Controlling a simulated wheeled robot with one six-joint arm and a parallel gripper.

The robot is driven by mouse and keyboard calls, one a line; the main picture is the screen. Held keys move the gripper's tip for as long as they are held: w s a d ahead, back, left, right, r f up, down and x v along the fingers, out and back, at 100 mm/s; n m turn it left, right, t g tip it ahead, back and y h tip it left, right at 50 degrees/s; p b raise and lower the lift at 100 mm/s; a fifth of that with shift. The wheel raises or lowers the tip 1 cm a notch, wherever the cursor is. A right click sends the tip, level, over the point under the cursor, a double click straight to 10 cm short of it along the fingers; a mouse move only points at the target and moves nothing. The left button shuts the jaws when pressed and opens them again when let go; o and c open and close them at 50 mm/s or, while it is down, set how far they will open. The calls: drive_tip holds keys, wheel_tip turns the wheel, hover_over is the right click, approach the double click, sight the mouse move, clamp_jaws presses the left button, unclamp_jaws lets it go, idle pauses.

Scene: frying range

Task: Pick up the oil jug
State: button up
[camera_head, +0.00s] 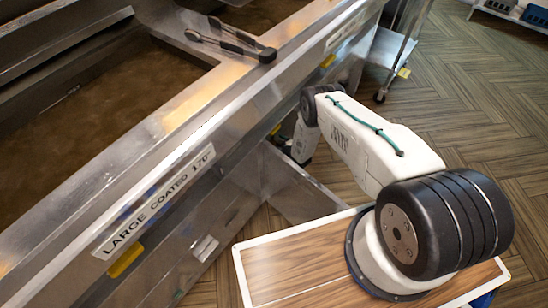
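No oil jug shows in this view. My white arm rises from its black joint at the lower right and reaches up and left toward the fryer front. Its far end bends down beside the fryer's steel side, where a white wrist link partly shows. My gripper's fingers are not visible; they are hidden below or behind the arm and the fryer edge.
The steel fryer (225,125), labelled "LARGE COATED 170", fills the left, with brown oil (85,120) in its vats. Black-handled tongs (230,38) lie on its rim. A wheeled steel cart (388,50) stands at the back. The wood-patterned floor (480,105) at right is clear.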

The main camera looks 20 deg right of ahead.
drive_tip(key=shift+w, duration=0.1)
drive_tip(key=c, duration=1.4)
drive_tip(key=shift+r, duration=0.25)
drive_tip(key=shift+c, duration=0.2)
